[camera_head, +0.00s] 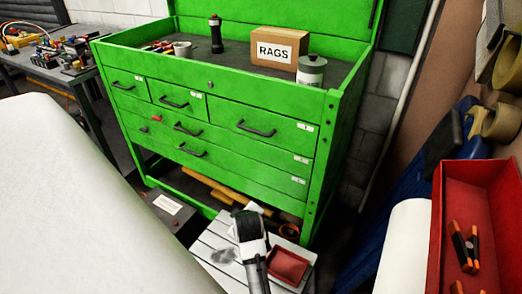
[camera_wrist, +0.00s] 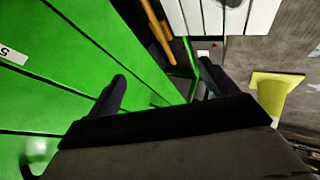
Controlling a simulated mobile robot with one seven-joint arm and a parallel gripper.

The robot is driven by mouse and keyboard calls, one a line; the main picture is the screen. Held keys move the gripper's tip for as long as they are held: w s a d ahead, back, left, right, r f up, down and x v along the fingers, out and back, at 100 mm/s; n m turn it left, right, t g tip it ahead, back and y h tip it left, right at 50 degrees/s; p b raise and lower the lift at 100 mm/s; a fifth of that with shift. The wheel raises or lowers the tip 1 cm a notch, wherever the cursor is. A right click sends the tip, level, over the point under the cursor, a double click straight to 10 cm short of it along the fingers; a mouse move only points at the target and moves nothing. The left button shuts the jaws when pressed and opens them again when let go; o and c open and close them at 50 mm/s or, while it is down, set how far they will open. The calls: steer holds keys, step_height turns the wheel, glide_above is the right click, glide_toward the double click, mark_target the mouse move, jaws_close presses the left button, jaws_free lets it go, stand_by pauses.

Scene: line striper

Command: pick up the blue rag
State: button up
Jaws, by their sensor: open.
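I cannot make out a blue rag in either view. A brown cardboard box labelled RAGS (camera_head: 279,50) stands on top of the green tool cabinet (camera_head: 230,135); its inside is hidden from me. My gripper (camera_wrist: 163,80) shows in the wrist view with two dark fingers spread apart and nothing between them. The green cabinet front (camera_wrist: 80,50) fills the left of that view, beside the fingers. I cannot pick out my gripper in the head view.
A white slatted surface (camera_head: 205,243) below holds a red tray (camera_head: 288,265); a dark brush-like object (camera_head: 250,235) shows in front. A grey can (camera_head: 311,70) stands beside the box. A red bin (camera_head: 478,200) is at right. A cluttered bench (camera_head: 50,75) is at left.

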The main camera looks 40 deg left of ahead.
steer(key=s+d+f+n+g+h+p, duration=0.1)
steer(key=s+d+f+g+h, duration=0.1)
steer(key=s+d+f+h, duration=0.3)
steer(key=s+d+f+n+g+h, duration=0.1)
steer(key=s+d+f+g, duration=0.2)
steer(key=d+f, duration=0.45)
steer(key=shift+h, duration=0.3)
step_height(320, 180, down, 8)
steer(key=shift+f, duration=0.15)
steer(key=shift+w+d+f+p, duration=0.1)
steer(key=shift+f+p, duration=0.05)
steer(key=shift+f, duration=1.3)
steer(key=shift+w+d+f+p, duration=0.1)
steer(key=shift+f+p, duration=0.05)
steer(key=shift+f, duration=1.3)
steer(key=shift+c, duration=0.5)
steer(key=c, duration=1)
